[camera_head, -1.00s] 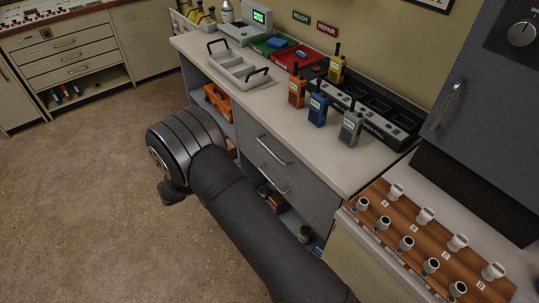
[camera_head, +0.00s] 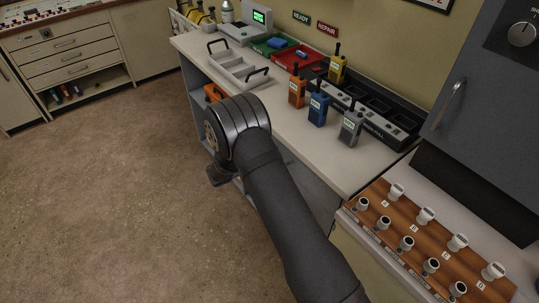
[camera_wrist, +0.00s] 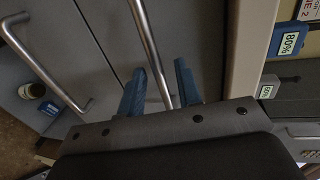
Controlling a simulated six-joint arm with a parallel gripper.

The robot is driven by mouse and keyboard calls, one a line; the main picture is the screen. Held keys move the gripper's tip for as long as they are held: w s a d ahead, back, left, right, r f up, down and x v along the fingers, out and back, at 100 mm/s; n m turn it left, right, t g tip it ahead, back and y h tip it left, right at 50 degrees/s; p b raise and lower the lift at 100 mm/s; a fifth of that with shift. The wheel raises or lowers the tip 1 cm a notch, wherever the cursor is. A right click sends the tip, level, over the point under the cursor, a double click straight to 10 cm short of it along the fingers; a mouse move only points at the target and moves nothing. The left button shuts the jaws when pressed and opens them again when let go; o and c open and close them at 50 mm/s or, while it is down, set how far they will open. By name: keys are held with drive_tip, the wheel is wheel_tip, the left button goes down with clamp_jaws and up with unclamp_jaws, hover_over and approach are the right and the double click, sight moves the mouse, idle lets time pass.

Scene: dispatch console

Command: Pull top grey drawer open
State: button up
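The top grey drawer (camera_wrist: 195,28) shows in the wrist view beside the counter's cream edge, its front looking flush with the cabinet. Its metal bar handle (camera_wrist: 150,40) runs between the two blue fingers of my gripper (camera_wrist: 160,68). The fingers are apart, one on each side of the bar, with visible gaps to it. I cannot tell how deep the bar sits between them. In the head view my arm hides the drawer handles and my gripper.
The lower drawer's handle (camera_wrist: 45,68) is left of my gripper in the wrist view. Several radios, including a blue one (camera_head: 318,109), stand on the counter (camera_head: 300,130) above. A grey tray (camera_head: 236,71) stands farther back. The floor (camera_head: 110,190) to the left is clear.

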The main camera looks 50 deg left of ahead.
clamp_jaws()
drive_tip(key=f+v, duration=0.3)
drive_tip(key=v, duration=1.1)
drive_tip(key=s+f+v, duration=0.1)
drive_tip(key=f+v, duration=0.2)
drive_tip(key=v, duration=1.2)
drive_tip(key=shift+s, duration=0.25)
unclamp_jaws()
